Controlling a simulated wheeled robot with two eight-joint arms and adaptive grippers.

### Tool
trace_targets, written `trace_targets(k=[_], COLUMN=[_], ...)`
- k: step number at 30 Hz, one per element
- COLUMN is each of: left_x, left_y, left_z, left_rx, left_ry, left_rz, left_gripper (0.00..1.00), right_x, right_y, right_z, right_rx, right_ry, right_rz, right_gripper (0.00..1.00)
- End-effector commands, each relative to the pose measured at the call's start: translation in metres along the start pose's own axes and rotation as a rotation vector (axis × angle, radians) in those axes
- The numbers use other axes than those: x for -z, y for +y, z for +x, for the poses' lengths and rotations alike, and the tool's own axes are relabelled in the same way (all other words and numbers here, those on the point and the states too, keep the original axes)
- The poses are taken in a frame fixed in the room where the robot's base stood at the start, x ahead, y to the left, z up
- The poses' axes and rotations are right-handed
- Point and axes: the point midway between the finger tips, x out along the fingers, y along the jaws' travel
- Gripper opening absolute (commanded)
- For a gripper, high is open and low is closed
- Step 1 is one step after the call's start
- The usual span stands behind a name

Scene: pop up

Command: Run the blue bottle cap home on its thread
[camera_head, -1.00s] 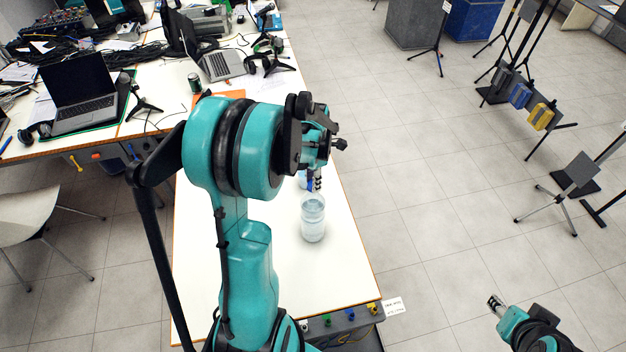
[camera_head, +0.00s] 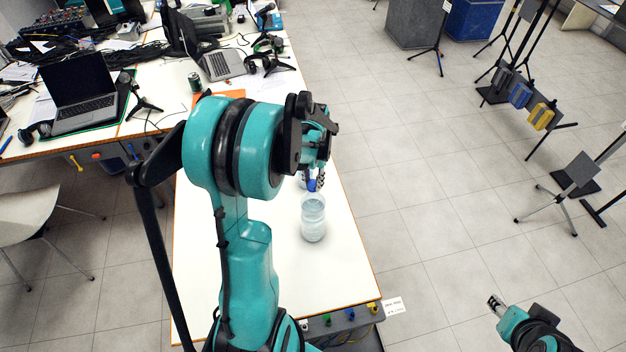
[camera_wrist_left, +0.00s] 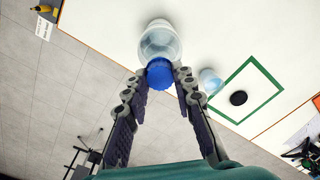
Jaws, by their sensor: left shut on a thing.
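The clear bottle (camera_head: 313,222) stands upright near the right edge of the white table. It also shows in the left wrist view (camera_wrist_left: 158,42). My left gripper (camera_head: 315,183) points down over the bottle's mouth. The blue cap (camera_wrist_left: 160,73) is between its fingertips in the left wrist view, and the gripper is shut on it. In the head view the cap (camera_head: 311,186) shows just above the bottle's top, partly covered by the fingers. I cannot tell whether its thread is engaged. My right gripper (camera_head: 495,304) hangs low over the floor, too small to read its opening.
Another clear, bluish object (camera_wrist_left: 208,80) stands behind the bottle, mostly hidden in the head view. A green square outline (camera_wrist_left: 246,91) with a black disc (camera_wrist_left: 238,98) marks the table beyond it. A cluttered desk with a laptop (camera_head: 82,95) lies farther back. The table's near right part is clear.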

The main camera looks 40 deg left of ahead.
Motion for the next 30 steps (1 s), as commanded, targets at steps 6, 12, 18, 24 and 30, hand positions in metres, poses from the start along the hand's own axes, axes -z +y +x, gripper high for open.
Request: trace_targets(k=[6, 12, 18, 24, 30], left_x=[0.0, 0.0, 0.0, 0.0, -0.001], left_y=[0.0, 0.0, 0.0, 0.0, 0.0], left_z=[0.0, 0.0, -0.011, -0.051, -0.093], left_rx=[0.0, 0.0, 0.0, 0.0, 0.0], left_ry=[0.0, 0.0, 0.0, 0.0, 0.0], left_rz=[0.224, 0.223, 0.223, 0.223, 0.223], left_gripper=[0.49, 0.49, 0.49, 0.49, 0.49], right_x=[0.0, 0.0, 0.0, 0.0, 0.0], right_y=[0.0, 0.0, 0.0, 0.0, 0.0], right_z=[0.0, 0.0, 0.0, 0.0, 0.0], right_rx=[0.0, 0.0, 0.0, 0.0, 0.0], right_ry=[0.0, 0.0, 0.0, 0.0, 0.0], right_rz=[0.0, 0.0, 0.0, 0.0, 0.0], right_gripper=[0.4, 0.4, 0.4, 0.4, 0.4])
